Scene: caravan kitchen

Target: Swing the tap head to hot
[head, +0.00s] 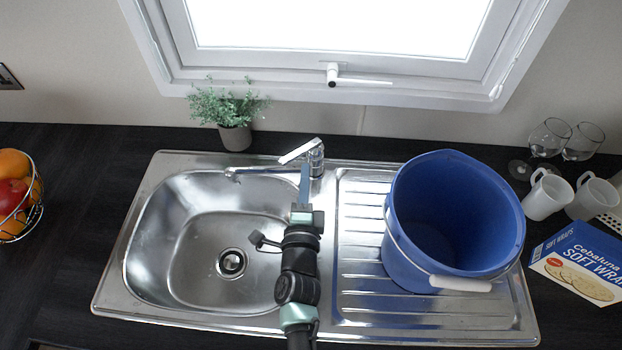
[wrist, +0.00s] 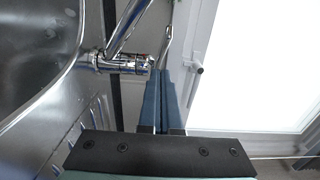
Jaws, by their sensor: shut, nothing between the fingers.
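The chrome tap (head: 314,158) stands at the back of the steel sink, with its spout out over the basin to the left. Its lever head (head: 297,152) sits on top and points left and a little toward me. My gripper (head: 304,172) is shut and empty, its blue fingers close beside the tap body, just in front of it. In the wrist view the tap (wrist: 128,62) lies at the upper left and my closed fingertips (wrist: 164,76) are right by its end. I cannot tell whether they touch it.
A blue bucket (head: 408,250) stands on the drainer to the right of my arm. A potted plant (head: 235,137) is behind the basin at the left. The window handle (head: 333,75) is above the tap. The sink basin (head: 170,240) is empty.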

